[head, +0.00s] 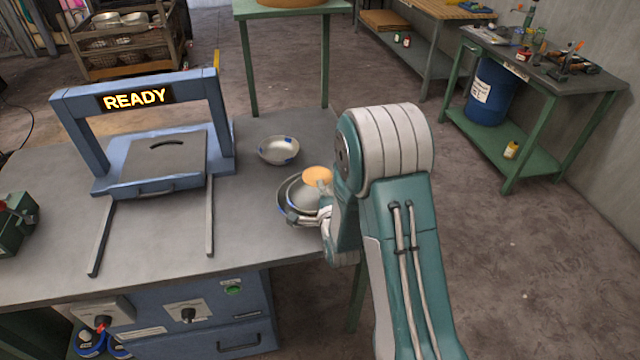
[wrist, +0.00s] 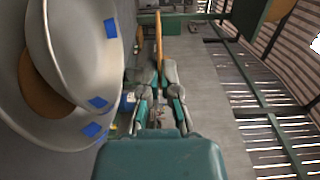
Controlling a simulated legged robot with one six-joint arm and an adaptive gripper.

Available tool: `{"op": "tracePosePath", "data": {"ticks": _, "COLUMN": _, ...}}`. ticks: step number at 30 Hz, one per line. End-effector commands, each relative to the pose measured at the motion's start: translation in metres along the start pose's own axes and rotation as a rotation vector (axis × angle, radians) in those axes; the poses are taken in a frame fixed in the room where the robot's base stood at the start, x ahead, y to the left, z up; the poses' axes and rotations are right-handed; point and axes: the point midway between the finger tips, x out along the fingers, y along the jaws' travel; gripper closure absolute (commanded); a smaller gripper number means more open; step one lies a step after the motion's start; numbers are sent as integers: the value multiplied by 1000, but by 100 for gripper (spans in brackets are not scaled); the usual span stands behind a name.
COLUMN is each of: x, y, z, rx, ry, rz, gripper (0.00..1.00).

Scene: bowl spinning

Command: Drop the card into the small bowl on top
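An orange round card (head: 317,175) shows above the right part of the stacked bowls in the head view. In the wrist view the card (wrist: 158,42) is a thin upright edge between the fingertips. My gripper (wrist: 160,72) is shut on it. The small bowl on top (head: 303,194) is metal and sits inside a larger bowl (head: 284,209) with blue marks. In the wrist view the stacked bowls (wrist: 105,62) fill the left side, beside my gripper. A brown patch shows inside them; I cannot tell what it is. My arm hides part of the bowls in the head view.
Another metal bowl (head: 278,150) with blue marks stands behind the stack on the grey table (head: 150,250). A blue frame with a READY sign (head: 134,98) stands to the left. The table's right edge is close to the stack.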

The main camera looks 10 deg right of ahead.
Motion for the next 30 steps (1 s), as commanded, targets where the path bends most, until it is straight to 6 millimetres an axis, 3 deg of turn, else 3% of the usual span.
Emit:
{"op": "tracePosePath", "data": {"ticks": 4, "x": 0, "y": 0, "z": 0, "rx": 0, "ry": 1, "rz": 0, "gripper": 100}}
{"op": "tracePosePath", "data": {"ticks": 7, "x": 0, "y": 0, "z": 1, "rx": -2, "ry": 0, "rz": 0, "gripper": 53}}
{"op": "tracePosePath", "data": {"ticks": 8, "x": 0, "y": 0, "z": 1, "rx": -2, "ry": 0, "rz": 0, "gripper": 51}}
{"op": "tracePosePath", "data": {"ticks": 20, "x": -4, "y": 0, "z": 1, "rx": -2, "ry": 0, "rz": 1, "gripper": 51}}
{"op": "tracePosePath", "data": {"ticks": 30, "x": -57, "y": 1, "z": 3, "rx": -3, "ry": 0, "rz": 3, "gripper": 51}}
